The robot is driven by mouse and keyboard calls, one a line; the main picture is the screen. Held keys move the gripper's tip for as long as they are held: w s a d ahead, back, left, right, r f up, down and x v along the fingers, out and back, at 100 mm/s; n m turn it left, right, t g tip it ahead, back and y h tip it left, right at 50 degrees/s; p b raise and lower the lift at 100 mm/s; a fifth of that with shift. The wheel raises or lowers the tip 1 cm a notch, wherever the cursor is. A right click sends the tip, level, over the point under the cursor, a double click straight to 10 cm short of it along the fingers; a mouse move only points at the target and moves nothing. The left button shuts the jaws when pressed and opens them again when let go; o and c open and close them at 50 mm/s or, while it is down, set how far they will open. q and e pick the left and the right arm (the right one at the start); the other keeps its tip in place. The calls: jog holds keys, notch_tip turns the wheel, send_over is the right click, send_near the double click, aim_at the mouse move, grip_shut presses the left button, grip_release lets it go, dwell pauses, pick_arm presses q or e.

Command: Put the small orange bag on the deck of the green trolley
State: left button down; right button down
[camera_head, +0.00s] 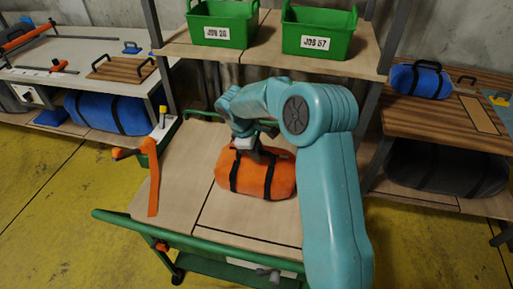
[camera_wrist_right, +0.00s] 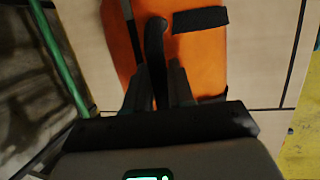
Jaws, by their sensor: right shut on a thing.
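The small orange bag (camera_head: 230,173) with black straps is over the wooden deck (camera_head: 215,222) of the green trolley. It looks to be on the deck or very close above it; I cannot tell whether it touches. My right gripper (camera_head: 252,152) is above the bag, shut on its black handle (camera_wrist_right: 155,42). In the right wrist view the fingers of my right gripper (camera_wrist_right: 160,78) close around this handle, with the bag's orange side (camera_wrist_right: 200,62) beyond. Part of the bag is hidden by my right arm. My left gripper is not in view.
The green rail (camera_head: 190,237) runs along the near edge. Behind stands a shelf with green bins (camera_head: 222,22) (camera_head: 318,32). A blue bag (camera_head: 420,80) sits on the right bench. Deck space left of the bag is bare.

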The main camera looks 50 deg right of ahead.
jog(key=c, duration=1)
grip_release()
jog(key=shift+f, duration=0.1)
jog(key=shift+o, duration=0.2)
jog(key=v, duration=1.2)
jog(key=shift+p, duration=0.3)
jog(key=shift+r, duration=0.25)
